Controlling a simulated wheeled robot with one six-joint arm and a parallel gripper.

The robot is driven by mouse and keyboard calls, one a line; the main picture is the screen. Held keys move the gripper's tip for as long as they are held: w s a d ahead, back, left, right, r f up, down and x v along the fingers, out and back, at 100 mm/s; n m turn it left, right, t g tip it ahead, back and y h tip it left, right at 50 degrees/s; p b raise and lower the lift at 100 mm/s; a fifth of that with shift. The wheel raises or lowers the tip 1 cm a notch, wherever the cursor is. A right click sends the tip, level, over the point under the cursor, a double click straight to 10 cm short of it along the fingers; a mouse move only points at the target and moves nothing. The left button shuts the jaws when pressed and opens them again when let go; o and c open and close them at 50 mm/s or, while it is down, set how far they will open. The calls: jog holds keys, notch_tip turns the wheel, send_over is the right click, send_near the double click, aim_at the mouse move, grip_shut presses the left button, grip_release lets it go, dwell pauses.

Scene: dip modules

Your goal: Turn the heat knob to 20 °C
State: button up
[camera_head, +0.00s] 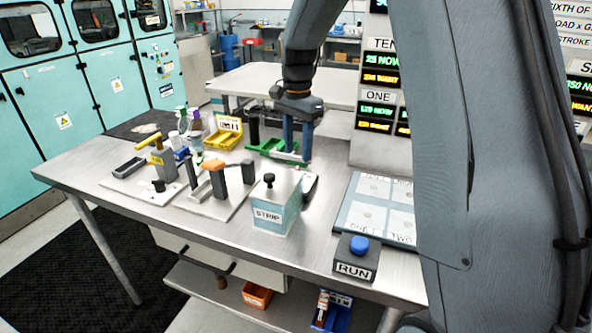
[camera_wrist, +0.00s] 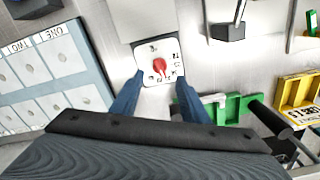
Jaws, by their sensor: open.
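The heat knob (camera_wrist: 159,65) is red and sits on a white square dial plate (camera_wrist: 146,49) with small dark markings. I cannot read its setting. In the wrist view my gripper (camera_wrist: 156,95) is open, with its blue fingers apart on either side of the plate's near edge and nothing between them. The knob shows just beyond the fingertips, unheld. In the head view my gripper (camera_head: 297,154) points down over the table behind the STRIP box. The knob is not clearly visible there. A display (camera_head: 381,68) behind shows green NOW and orange WANT lines, partly hidden by my arm.
The STRIP box (camera_head: 272,205) with a black knob stands in front of my gripper. Green (camera_head: 272,146) and yellow (camera_head: 224,134) trays are close to the left. A marked panel (camera_head: 345,222) and the RUN button box (camera_head: 357,257) are at right.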

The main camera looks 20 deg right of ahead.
aim_at(298, 169)
notch_tip(298, 169, down, 7)
jog(key=shift+r+p, duration=0.1)
jog(key=shift+p, duration=0.85)
jog(key=shift+c, duration=0.2)
jog(key=c, duration=1)
